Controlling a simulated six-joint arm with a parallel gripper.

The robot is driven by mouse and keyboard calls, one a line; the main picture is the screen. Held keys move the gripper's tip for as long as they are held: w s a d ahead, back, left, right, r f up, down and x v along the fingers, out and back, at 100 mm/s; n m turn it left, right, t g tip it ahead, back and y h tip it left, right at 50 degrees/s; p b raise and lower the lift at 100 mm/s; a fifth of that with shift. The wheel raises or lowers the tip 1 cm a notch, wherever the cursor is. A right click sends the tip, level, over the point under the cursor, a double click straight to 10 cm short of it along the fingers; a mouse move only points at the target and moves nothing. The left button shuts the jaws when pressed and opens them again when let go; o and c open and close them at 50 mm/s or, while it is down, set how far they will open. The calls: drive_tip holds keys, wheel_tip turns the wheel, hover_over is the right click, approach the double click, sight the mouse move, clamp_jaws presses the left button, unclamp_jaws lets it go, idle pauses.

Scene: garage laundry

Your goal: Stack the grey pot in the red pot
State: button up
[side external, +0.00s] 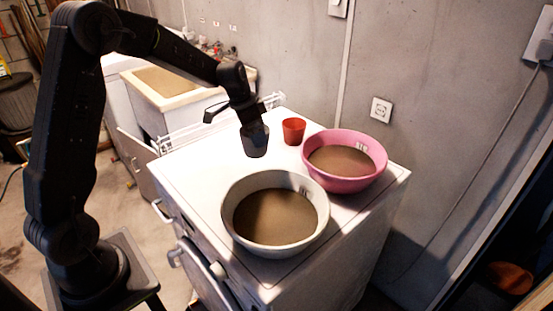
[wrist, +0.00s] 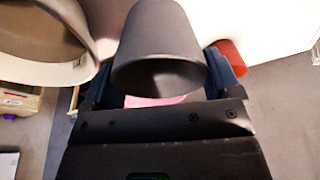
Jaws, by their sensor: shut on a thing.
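The grey pot (side external: 255,141) is a small dark tapered cup near the back of the white machine top in the side external view. My gripper (side external: 247,118) is shut on it from above. In the wrist view the grey pot (wrist: 162,45) fills the middle between the fingers of my gripper (wrist: 165,90). I cannot tell whether its base touches the top. The red pot (side external: 293,131) stands upright just right of the grey pot and apart from it. Part of the red pot (wrist: 231,57) shows beside the right finger in the wrist view.
A pink basin (side external: 318,177) stands right of the red pot. A large pale basin (side external: 232,236) takes up the front of the machine top (side external: 188,176). A wire rack (side external: 178,140) and a sink (side external: 155,99) lie behind left. A wall rises behind.

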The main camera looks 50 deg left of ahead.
drive_tip(key=shift+w+d+f, duration=0.6)
drive_tip(key=shift+d+f, duration=0.25)
drive_tip(key=shift+f, duration=0.4)
drive_tip(key=shift+w+d+f, duration=0.6)
drive_tip(key=shift+d+f, duration=0.2)
drive_tip(key=shift+f, duration=0.5)
drive_tip(key=shift+w+d+f, duration=0.6)
drive_tip(key=shift+d+f, duration=0.25)
drive_tip(key=shift+f, duration=0.4)
drive_tip(key=shift+f, duration=0.1)
drive_tip(key=o, duration=0.7)
drive_tip(key=shift+o, duration=0.2)
